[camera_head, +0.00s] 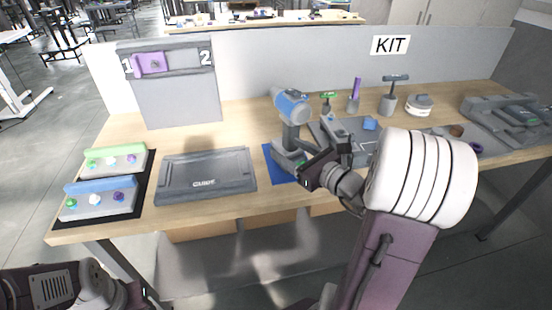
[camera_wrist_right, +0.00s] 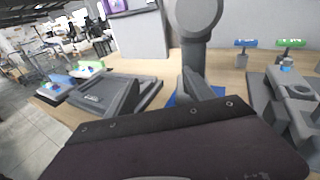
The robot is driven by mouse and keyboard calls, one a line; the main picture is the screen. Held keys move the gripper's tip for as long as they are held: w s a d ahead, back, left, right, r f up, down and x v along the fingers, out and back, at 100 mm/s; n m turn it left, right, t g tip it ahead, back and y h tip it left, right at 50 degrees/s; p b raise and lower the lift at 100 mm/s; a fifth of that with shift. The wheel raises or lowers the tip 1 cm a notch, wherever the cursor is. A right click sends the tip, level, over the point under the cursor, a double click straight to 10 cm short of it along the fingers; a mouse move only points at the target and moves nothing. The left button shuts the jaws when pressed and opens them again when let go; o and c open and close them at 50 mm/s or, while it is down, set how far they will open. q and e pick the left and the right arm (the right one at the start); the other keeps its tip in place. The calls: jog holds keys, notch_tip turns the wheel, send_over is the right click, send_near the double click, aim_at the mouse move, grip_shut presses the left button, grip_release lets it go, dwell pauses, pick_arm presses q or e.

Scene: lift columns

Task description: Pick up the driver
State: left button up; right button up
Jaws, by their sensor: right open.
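The driver (camera_head: 290,105), a grey cordless tool with a blue band on its body, stands upright on a blue mat (camera_head: 270,161). My right gripper (camera_head: 312,165) is at the driver's lower right side, close to its base, and covers part of the mat. In the right wrist view the driver (camera_wrist_right: 196,45) rises just beyond the fingers. The two fingers (camera_wrist_right: 163,95) are apart with nothing visible held between them. Whether a finger touches the driver I cannot tell. My left arm shows at the bottom left of the head view, with its gripper (camera_head: 138,296) at the frame edge.
A closed grey case (camera_head: 207,175) lies left of the mat. Blocks with coloured knobs (camera_head: 115,160) sit at far left. Right of the driver are a grey tray (camera_head: 350,130), upright tools in holders (camera_head: 388,103) and a large grey fixture (camera_head: 508,118). A panel stands behind.

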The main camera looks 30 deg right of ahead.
aim_at(290, 127)
jog(key=d+m+h, duration=0.1)
jog(key=d, duration=0.1)
jog(key=d+r+m+t+h, duration=0.1)
jog(key=d+m+h, duration=0.1)
jog(key=shift+s+d+t, duration=0.15)
jog(key=shift+d+t, duration=0.15)
jog(key=w, duration=0.9)
jog(key=shift+w+a+f, duration=0.1)
jog(key=shift+a, duration=0.1)
jog(key=c, duration=0.3)
grip_shut()
dwell(0.5)
